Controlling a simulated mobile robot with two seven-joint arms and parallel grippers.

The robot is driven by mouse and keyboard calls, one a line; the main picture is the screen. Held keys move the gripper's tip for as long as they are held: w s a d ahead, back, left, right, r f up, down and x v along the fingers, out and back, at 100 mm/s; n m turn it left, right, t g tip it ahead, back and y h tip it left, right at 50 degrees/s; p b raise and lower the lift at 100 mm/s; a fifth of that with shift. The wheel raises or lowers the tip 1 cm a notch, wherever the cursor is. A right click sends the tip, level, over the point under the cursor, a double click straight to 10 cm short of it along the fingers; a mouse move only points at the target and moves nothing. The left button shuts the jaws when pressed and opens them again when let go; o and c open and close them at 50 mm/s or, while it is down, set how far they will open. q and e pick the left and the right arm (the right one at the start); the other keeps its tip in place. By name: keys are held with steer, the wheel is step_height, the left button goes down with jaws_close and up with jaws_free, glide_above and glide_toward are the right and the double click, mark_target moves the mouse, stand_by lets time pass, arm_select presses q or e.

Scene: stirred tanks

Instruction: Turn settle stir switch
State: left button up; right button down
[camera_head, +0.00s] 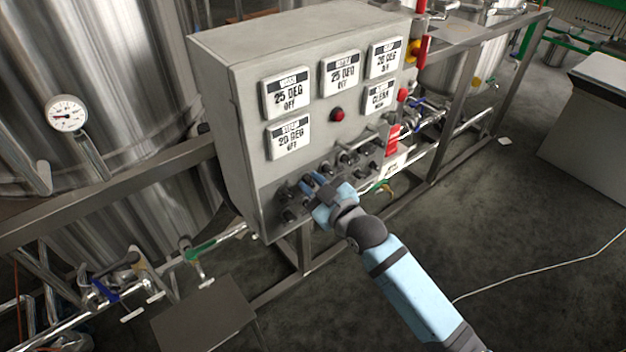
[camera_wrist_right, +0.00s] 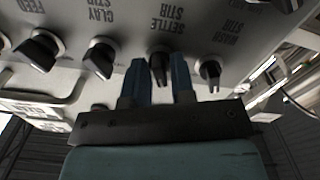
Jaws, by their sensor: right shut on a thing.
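The settle stir switch (camera_wrist_right: 160,66) is a black knob on the grey control panel (camera_head: 230,110), under an upside-down "SETTLE STIR" label in the right wrist view. My right gripper (camera_head: 313,182) reaches the lower knob rows of the panel. In the wrist view its two blue fingers (camera_wrist_right: 158,80) stand on either side of the settle stir switch and are shut on it. In the head view the gripper hides this switch. My left gripper is not in view.
A red button (camera_head: 337,114) and several display plates are above. Steel tanks (camera_head: 90,60) and pipes surround the panel.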

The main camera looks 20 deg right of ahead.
steer(key=m+p, duration=0.3)
steer(key=m, duration=0.1)
steer(key=shift+r+m+p, duration=0.2)
steer(key=shift+m+p, duration=0.1)
steer(key=shift+p, duration=0.1)
steer(key=m+p, duration=0.1)
steer(key=m, duration=0.1)
steer(key=shift+m+p, duration=0.3)
steer(key=shift+p, duration=0.05)
steer(key=shift+f+m+p, duration=0.15)
steer(key=shift+m+p, duration=0.6)
steer(key=shift+m, duration=0.85)
steer(key=c, duration=1.2)
jaws_free()
steer(key=b+v, duration=0.1)
steer(key=v, duration=1.2)
steer(key=shift+s+d, duration=0.15)
steer(key=shift+s, duration=0.2)
